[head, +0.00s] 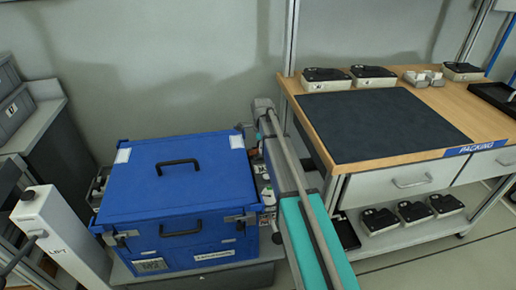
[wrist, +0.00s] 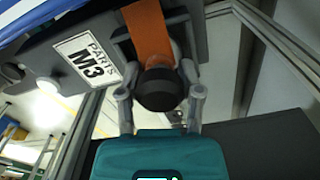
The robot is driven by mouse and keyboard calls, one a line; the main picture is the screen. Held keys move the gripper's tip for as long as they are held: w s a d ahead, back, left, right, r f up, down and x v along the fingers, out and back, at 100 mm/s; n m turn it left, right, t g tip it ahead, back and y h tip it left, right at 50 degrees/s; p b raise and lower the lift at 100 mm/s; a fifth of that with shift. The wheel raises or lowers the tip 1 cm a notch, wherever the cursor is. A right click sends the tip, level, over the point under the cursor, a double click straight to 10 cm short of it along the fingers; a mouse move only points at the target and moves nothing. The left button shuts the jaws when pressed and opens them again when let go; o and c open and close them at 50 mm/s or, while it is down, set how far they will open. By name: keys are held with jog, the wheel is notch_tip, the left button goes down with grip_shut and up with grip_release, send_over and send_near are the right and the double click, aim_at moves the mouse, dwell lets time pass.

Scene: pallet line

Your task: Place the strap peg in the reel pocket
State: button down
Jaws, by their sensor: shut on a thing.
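My gripper (wrist: 160,94) is shut on a dark, round-ended peg (wrist: 161,80), with one finger on each side of it. This looks like the strap peg. A wide orange strap (wrist: 149,30) runs from behind it towards the top of the wrist view. A dark grey housing (wrist: 111,38) lies around the strap, and I cannot tell whether the peg touches it. I cannot make out the reel pocket for sure. In the head view my arm reaches between the blue case and the bench, and the peg and strap cannot be made out.
A closed blue case (head: 180,185) stands left of my arm. A packing bench (head: 290,82) with a dark mat (head: 385,125) is close on the right. A white label marked PARTS M3 (wrist: 88,58) is beside the strap. A grey post (head: 45,235) stands at the left.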

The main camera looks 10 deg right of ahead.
jog(key=shift+f, duration=0.2)
jog(key=shift+c, duration=1.3)
grip_release()
jog(key=shift+r, duration=0.1)
jog(key=shift+r, duration=0.15)
notch_tip(320, 180, up, 12)
jog(key=p, duration=1.2)
jog(key=shift+s, duration=0.1)
